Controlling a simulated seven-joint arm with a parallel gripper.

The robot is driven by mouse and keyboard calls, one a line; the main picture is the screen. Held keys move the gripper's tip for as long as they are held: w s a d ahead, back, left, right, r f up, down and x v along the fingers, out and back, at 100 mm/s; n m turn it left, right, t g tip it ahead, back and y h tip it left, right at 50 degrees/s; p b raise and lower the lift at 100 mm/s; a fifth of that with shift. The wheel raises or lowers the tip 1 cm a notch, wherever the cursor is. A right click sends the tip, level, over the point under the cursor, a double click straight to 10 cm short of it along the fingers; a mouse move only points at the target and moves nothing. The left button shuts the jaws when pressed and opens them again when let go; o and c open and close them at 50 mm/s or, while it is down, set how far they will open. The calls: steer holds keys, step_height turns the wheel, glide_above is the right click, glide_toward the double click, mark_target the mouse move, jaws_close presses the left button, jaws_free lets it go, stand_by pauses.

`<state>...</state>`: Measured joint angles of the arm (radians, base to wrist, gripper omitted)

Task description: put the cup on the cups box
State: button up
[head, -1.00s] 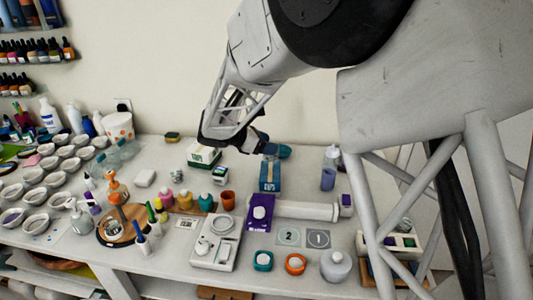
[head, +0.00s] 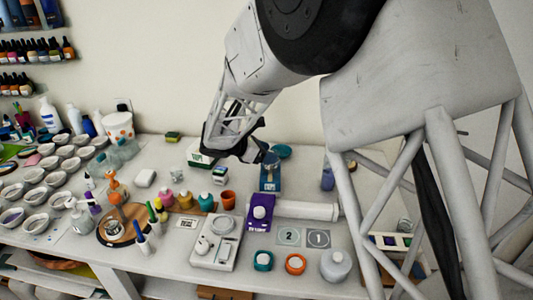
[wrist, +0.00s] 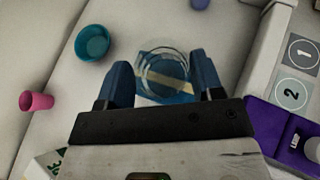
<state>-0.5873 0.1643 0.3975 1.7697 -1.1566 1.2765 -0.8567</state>
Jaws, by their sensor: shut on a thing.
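My gripper (wrist: 160,80) is shut on a clear round cup (wrist: 165,57), which sits between its two blue fingers in the wrist view. The cup is directly over a blue box (wrist: 187,98) with a pale stripe; whether it touches the box cannot be told. In the head view my gripper (head: 270,160) is at the top end of the blue box (head: 270,183). The cup is hard to make out there. A green and white box (head: 198,153) stands to the left, partly behind my gripper. The box labels are too small to read surely.
A teal bowl (wrist: 92,42) and a pink cup (wrist: 36,101) stand close by. An orange cup (head: 228,200) and several small bottles stand to the left.

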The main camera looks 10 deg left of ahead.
steer(key=shift+f, duration=0.1)
steer(key=o, duration=0.9)
steer(key=shift+a+r, duration=0.1)
steer(key=shift+r, duration=0.1)
steer(key=v, duration=1.1)
steer(key=shift+s+a+r, duration=0.15)
steer(key=shift+a, duration=0.15)
